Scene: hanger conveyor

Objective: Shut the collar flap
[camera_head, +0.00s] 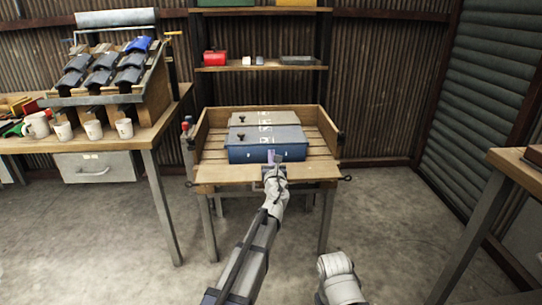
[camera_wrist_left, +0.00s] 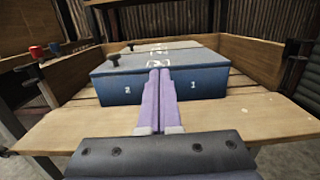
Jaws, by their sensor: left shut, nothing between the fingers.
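A wooden collar (camera_head: 313,118) with upright left, back and right walls stands on a slatted bench. Its front board, which looks like the flap (camera_head: 220,173), lies folded out nearly flat towards me; it also shows in the left wrist view (camera_wrist_left: 240,113). A blue case (camera_head: 240,153) sits inside, just behind the flap, with a grey-lidded case (camera_head: 250,117) behind it. My left gripper (camera_head: 272,157) is shut and empty, over the flap at its middle. In the left wrist view its purple fingers (camera_wrist_left: 158,74) overlap the blue case's front; contact cannot be told. My right gripper is out of view.
A table with mugs (camera_head: 95,129) and a sloped rack of dark pieces (camera_head: 104,68) stands at left. Shelves (camera_head: 262,67) rise behind the collar. Dark knobs (camera_head: 347,178) stick out at the bench corners. Another table (camera_head: 520,163) is at right; the floor between is clear.

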